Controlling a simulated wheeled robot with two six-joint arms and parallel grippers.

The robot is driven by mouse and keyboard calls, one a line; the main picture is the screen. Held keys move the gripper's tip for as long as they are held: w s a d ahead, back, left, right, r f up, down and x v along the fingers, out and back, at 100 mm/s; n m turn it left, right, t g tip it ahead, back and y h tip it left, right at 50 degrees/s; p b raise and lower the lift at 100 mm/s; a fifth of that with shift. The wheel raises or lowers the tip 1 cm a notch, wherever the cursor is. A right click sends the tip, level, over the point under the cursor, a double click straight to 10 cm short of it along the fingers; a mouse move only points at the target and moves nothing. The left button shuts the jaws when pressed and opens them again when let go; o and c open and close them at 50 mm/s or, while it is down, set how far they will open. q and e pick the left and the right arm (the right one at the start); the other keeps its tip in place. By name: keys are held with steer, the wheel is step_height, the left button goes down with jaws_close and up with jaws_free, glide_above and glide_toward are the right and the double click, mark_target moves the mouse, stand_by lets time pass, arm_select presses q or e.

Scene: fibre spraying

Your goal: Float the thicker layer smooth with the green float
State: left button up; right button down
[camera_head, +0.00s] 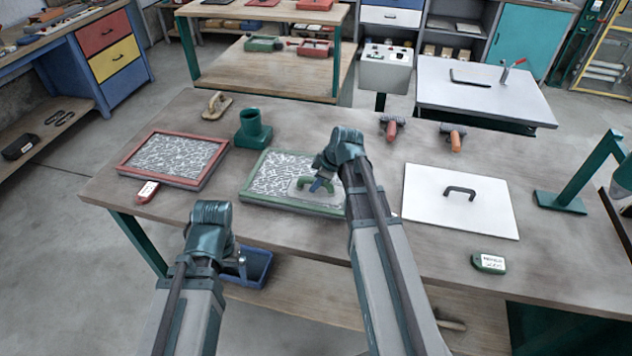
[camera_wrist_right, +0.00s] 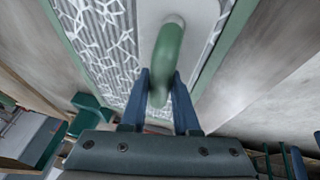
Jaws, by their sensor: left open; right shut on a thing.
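The green float has a green handle and a pale flat plate (camera_head: 300,190). It lies on the rough white layer in the green-framed tray (camera_head: 248,194), toward the tray's right side. My right gripper (camera_head: 322,182) is shut on the float's handle; the handle (camera_wrist_right: 168,55) shows between its blue fingers in the right wrist view. The layer (camera_wrist_right: 105,35) beside the plate still looks rough and patterned. A red-framed tray (camera_head: 124,166) with a similar rough layer is to the left. My left gripper (camera_head: 238,266) is open and empty in front of the table's front edge.
A green cup-like holder (camera_head: 252,130) and a wooden-handled float (camera_head: 216,105) stand behind the trays. A white board (camera_head: 480,205) with a dark handle lies to the right. Two handheld tools (camera_head: 391,128) lie behind.

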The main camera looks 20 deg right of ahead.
steer(key=shift+f, duration=0.2)
steer(key=shift+w+a, duration=0.1)
steer(key=shift+a, duration=0.05)
steer(key=shift+w+a+r, duration=0.15)
steer(key=shift+w+a, duration=0.3)
steer(key=shift+a, duration=0.2)
steer(key=shift+w+a+f, duration=0.1)
steer(key=shift+w+a, duration=0.45)
steer(key=shift+a, duration=0.25)
steer(key=shift+w+a+f, duration=0.1)
steer(key=shift+w+a, duration=0.4)
steer(key=shift+a, duration=0.3)
steer(key=shift+w+a+r, duration=0.1)
steer(key=shift+w+a, duration=0.45)
steer(key=shift+a, duration=0.25)
steer(key=shift+w+a+f, duration=0.1)
steer(key=shift+w+a, duration=0.5)
steer(key=shift+a, duration=0.25)
steer(key=shift+w+a+r, duration=0.1)
steer(key=shift+w+a, duration=0.45)
steer(key=shift+a, duration=0.25)
steer(key=shift+s+d, duration=0.6)
steer(key=shift+d, duration=0.2)
steer(key=shift+s+d, duration=0.1)
